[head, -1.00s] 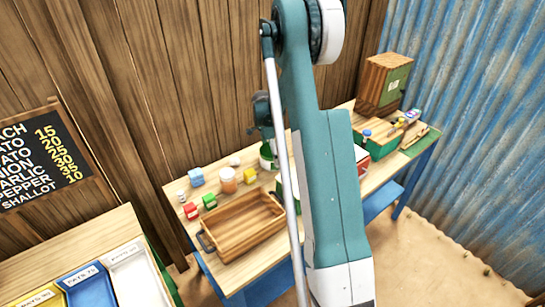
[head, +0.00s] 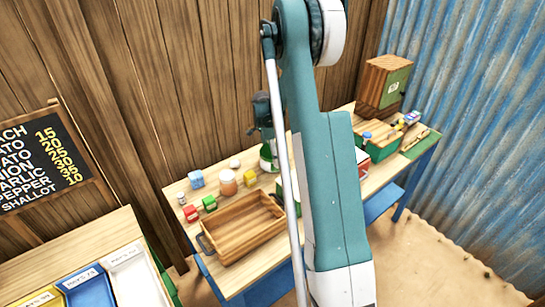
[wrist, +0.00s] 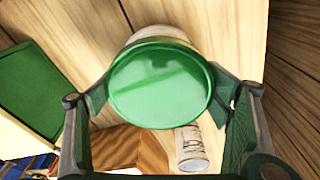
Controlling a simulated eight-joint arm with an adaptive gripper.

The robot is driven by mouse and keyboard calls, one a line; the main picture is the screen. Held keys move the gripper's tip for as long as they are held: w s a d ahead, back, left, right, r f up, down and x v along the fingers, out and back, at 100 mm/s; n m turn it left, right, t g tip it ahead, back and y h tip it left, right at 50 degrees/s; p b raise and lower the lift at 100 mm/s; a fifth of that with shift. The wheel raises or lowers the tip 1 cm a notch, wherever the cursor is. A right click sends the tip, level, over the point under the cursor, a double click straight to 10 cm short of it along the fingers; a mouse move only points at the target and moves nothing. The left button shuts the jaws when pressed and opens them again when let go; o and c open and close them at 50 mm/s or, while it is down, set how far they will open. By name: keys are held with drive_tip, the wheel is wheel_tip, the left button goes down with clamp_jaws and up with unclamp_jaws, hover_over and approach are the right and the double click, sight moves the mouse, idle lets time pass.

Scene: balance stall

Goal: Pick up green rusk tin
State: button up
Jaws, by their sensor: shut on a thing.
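The green rusk tin (wrist: 160,84) has a glossy green lid and a pale body, and it fills the middle of the wrist view. My gripper (wrist: 162,95) is shut on it, with one finger pressing on each side near the lid. In the head view the tin (head: 268,154) shows as a green and white shape below my wrist, over the far part of the wooden table (head: 225,270). My arm hides part of it there. I cannot tell whether its base touches the tabletop.
A wooden tray (head: 240,228) lies at the table's front. A green crate (head: 380,145) and a wooden box (head: 384,85) stand right. A pale printed can (wrist: 191,148) shows below the tin.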

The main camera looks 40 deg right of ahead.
wheel_tip(320, 180, up, 9)
drive_tip(key=shift+r, duration=0.15)
idle(0.4)
